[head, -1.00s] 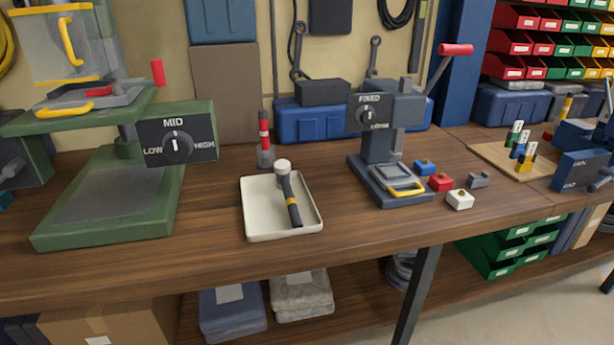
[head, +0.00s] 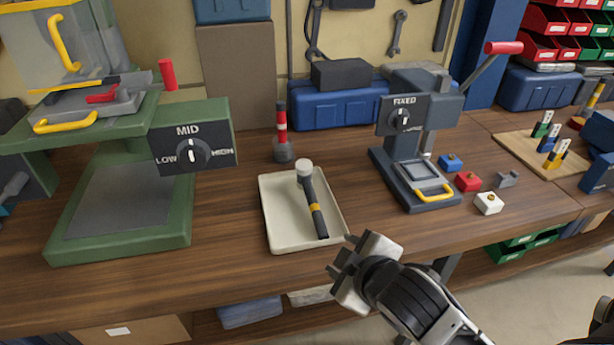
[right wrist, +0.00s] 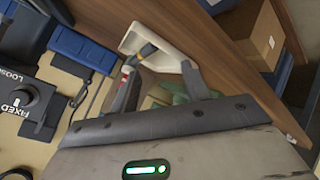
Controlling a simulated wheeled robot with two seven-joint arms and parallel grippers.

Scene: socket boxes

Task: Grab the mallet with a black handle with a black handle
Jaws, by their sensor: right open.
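The mallet (head: 314,205) has a black handle with a yellow band and a pale round head. It lies in a cream tray (head: 277,243) on the wooden bench, its head toward the back. My right gripper (head: 345,262) is in the head view, in front of the tray's near right corner and apart from the mallet. In the right wrist view, my right gripper (right wrist: 160,88) has its fingers spread with nothing between them. The tray (right wrist: 178,57) and part of the mallet (right wrist: 147,50) show beyond the fingers. My left gripper is not in view.
A green machine (head: 120,215) with a MID dial stands left of the tray. A dark press (head: 410,170) marked FIXED stands to the right, with small red, blue and white blocks beside it. The bench front (head: 225,285) is clear.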

